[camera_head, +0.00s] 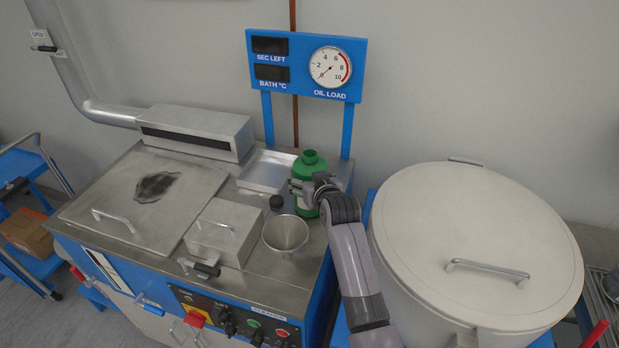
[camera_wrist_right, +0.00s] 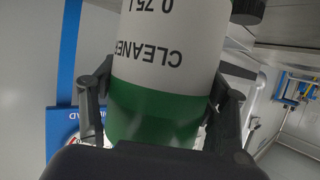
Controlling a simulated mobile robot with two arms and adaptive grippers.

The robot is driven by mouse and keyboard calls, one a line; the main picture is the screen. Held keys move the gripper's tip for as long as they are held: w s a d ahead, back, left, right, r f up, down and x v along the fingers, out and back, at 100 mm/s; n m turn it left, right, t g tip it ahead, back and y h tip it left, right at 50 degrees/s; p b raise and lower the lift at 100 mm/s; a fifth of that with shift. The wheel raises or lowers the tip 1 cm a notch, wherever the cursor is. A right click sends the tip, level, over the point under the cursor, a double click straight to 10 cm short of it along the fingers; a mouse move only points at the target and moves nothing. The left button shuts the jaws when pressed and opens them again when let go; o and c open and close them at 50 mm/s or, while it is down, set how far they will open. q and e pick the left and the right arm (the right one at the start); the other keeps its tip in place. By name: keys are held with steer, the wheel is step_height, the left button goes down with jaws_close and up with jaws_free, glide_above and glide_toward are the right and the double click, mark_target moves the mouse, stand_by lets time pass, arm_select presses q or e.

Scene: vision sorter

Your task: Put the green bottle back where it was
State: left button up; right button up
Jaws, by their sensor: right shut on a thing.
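The green bottle (camera_head: 309,164) stands upright, with its open green neck up, at the back right of the machine top, beside the shallow metal tray (camera_head: 266,171). My right gripper (camera_head: 309,192) is shut on its body from the front. The right wrist view shows the bottle (camera_wrist_right: 160,117) between both fingers, its white label reading "CLEANER" and "0.75 L" upside down. I cannot tell whether the bottle's base touches the surface; the gripper hides it. A small black cap (camera_head: 277,202) is left of the bottle. My left gripper is not in view.
The blue gauge panel (camera_head: 306,65) rises behind on posts. A large lidded drum (camera_head: 477,245) stands close on the right of my arm.

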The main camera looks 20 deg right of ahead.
steer(key=shift+f, duration=0.1)
steer(key=o, duration=1.9)
steer(key=shift+o, duration=0.2)
steer(key=shift+s+r, duration=0.1)
steer(key=shift+r, duration=0.1)
steer(key=b+v, duration=0.1)
steer(key=v, duration=1)
steer(key=shift+s+r, duration=0.15)
steer(key=shift+s, duration=0.25)
